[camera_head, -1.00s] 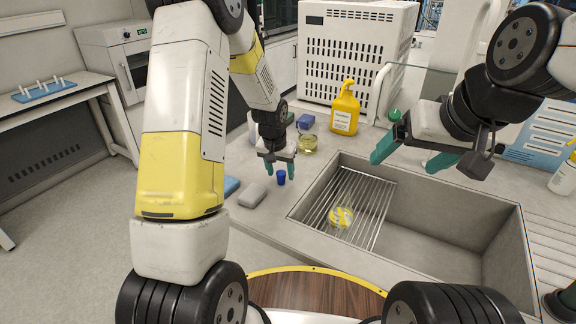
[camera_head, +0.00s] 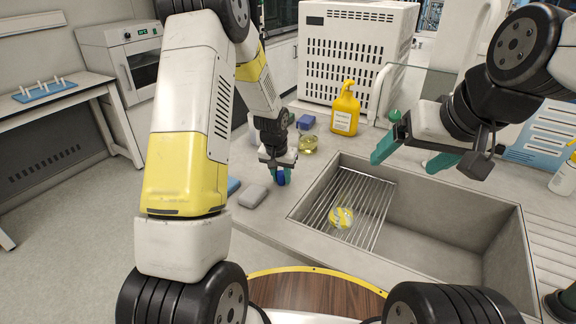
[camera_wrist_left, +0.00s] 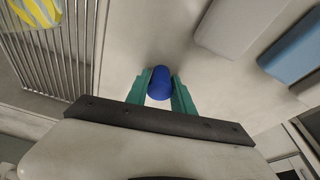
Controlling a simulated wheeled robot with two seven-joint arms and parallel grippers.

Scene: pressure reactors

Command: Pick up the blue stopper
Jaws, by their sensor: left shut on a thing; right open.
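The blue stopper (camera_wrist_left: 160,84) is a small, dark blue cylinder between the green fingers of my left gripper (camera_wrist_left: 162,92) in the left wrist view. The fingers touch it from both sides. In the head view my left gripper (camera_head: 281,177) is low at the counter, left of the sink, and the blue stopper (camera_head: 281,178) shows partly behind its fingers. I cannot tell whether the stopper still touches the counter. My right gripper (camera_head: 413,157) is open and empty above the sink's back edge, with its green fingers spread wide.
A grey block (camera_head: 252,196) and a blue block (camera_head: 233,185) lie just left of the stopper. The sink (camera_head: 460,215) with a wire rack (camera_head: 375,205) is to the right. A glass beaker (camera_head: 308,143), a purple-blue item (camera_head: 305,122) and a yellow bottle (camera_head: 345,112) stand behind.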

